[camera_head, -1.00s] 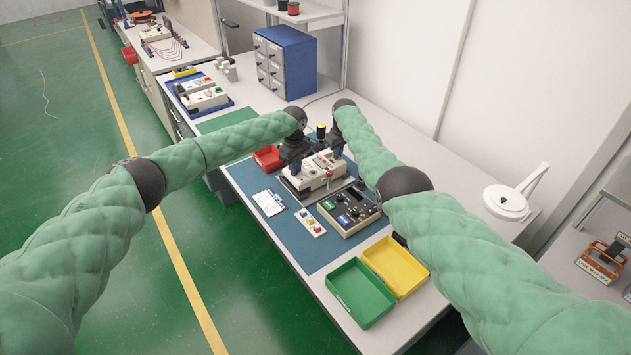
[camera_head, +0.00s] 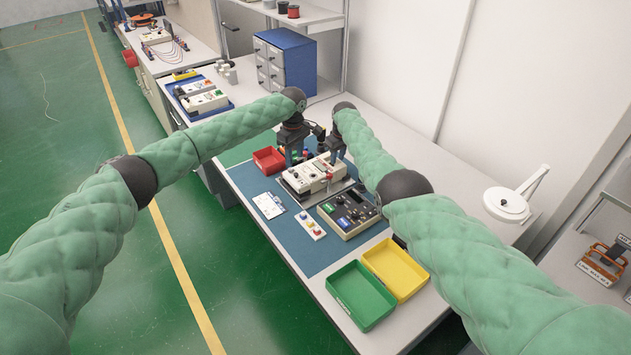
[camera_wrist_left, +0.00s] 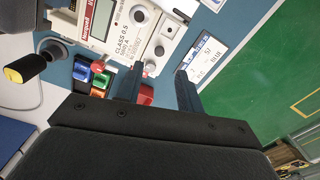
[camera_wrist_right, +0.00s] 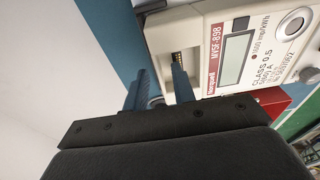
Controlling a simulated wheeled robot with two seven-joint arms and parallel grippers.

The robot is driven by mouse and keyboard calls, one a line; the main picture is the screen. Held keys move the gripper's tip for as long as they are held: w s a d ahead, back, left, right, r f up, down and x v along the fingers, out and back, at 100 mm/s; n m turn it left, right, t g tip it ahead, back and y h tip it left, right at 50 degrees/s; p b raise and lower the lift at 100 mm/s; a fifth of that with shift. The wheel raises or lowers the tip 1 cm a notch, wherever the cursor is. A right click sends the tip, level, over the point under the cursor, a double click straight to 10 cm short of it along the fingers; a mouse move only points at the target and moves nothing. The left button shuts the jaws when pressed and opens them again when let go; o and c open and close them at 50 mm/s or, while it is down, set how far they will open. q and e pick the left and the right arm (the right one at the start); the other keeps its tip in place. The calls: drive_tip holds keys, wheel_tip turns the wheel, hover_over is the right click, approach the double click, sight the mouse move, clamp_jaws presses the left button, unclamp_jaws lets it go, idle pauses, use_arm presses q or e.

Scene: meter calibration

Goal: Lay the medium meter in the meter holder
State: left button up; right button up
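A cream meter (camera_head: 312,175) with a grey display lies on the grey meter holder (camera_head: 291,197) on the blue mat. Its red label and "CLASS 0.5" show in the left wrist view (camera_wrist_left: 133,28) and in the right wrist view (camera_wrist_right: 238,55). My left gripper (camera_head: 297,158) is above the meter's far left end; in the left wrist view its fingers (camera_wrist_left: 158,90) are apart with nothing between them. My right gripper (camera_head: 336,155) is at the far right end; its fingers (camera_wrist_right: 160,88) are apart, close beside the meter's end. Whether they touch it is unclear.
A control box (camera_head: 348,213) stands just in front of the holder. A red bin (camera_head: 268,160), green tray (camera_head: 360,296) and yellow tray (camera_head: 396,268) are on the bench. A paper card (camera_head: 269,205) lies left. More meters (camera_head: 205,100) sit on a blue tray behind.

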drive_tip(key=shift+r, duration=0.15)
use_arm(q)
wheel_tip(320, 180, up, 5)
drive_tip(key=shift+f, duration=0.2)
use_arm(e)
wheel_tip(320, 180, up, 12)
drive_tip(key=s, duration=0.1)
drive_tip(key=shift+d+f, duration=0.25)
drive_tip(key=shift+d, duration=0.2)
